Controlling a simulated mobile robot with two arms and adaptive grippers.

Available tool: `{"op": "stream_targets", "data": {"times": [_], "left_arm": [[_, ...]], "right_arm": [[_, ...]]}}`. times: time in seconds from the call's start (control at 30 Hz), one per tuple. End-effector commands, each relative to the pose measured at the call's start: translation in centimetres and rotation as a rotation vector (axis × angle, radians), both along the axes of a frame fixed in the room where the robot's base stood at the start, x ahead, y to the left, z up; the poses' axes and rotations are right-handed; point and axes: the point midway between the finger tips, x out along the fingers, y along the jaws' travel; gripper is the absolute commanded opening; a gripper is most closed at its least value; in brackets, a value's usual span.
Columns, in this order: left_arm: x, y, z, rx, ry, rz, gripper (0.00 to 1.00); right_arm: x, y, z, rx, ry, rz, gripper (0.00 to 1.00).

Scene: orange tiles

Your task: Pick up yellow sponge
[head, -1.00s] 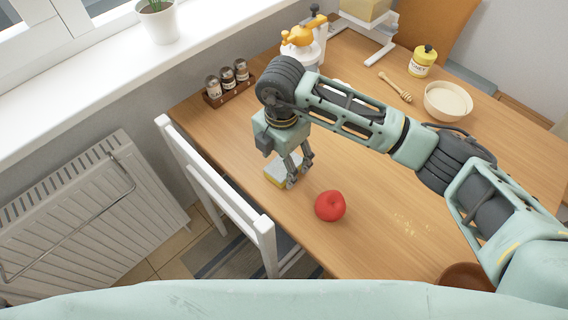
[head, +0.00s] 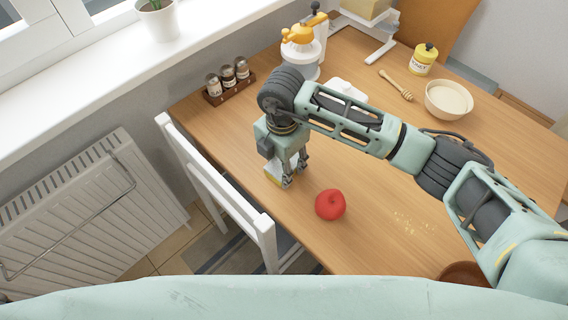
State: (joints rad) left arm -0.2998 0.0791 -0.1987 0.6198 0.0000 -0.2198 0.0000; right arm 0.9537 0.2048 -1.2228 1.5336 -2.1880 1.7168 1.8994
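My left gripper is not in view.
A red apple-like fruit (head: 330,204) lies close to the right of the gripper. The white chair (head: 222,190) stands at the table's left edge. A spice rack (head: 229,88), an orange-and-white juicer (head: 301,45) and a bowl (head: 448,100) stand farther back.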

Motion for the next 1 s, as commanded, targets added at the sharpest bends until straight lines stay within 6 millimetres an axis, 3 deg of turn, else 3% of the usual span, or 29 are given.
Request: {"op": "stream_targets", "data": {"times": [0.27,0.5,1.0], "left_arm": [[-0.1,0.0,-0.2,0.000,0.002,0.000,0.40],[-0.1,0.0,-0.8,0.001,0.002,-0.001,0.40],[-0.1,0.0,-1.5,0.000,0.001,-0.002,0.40]], "right_arm": [[0.1,0.0,0.7,0.000,-0.001,0.000,0.32],[0.1,0.0,4.2,0.001,-0.005,0.002,0.32],[-6.6,-6.5,9.5,-0.001,-0.001,0.000,0.32]]}}
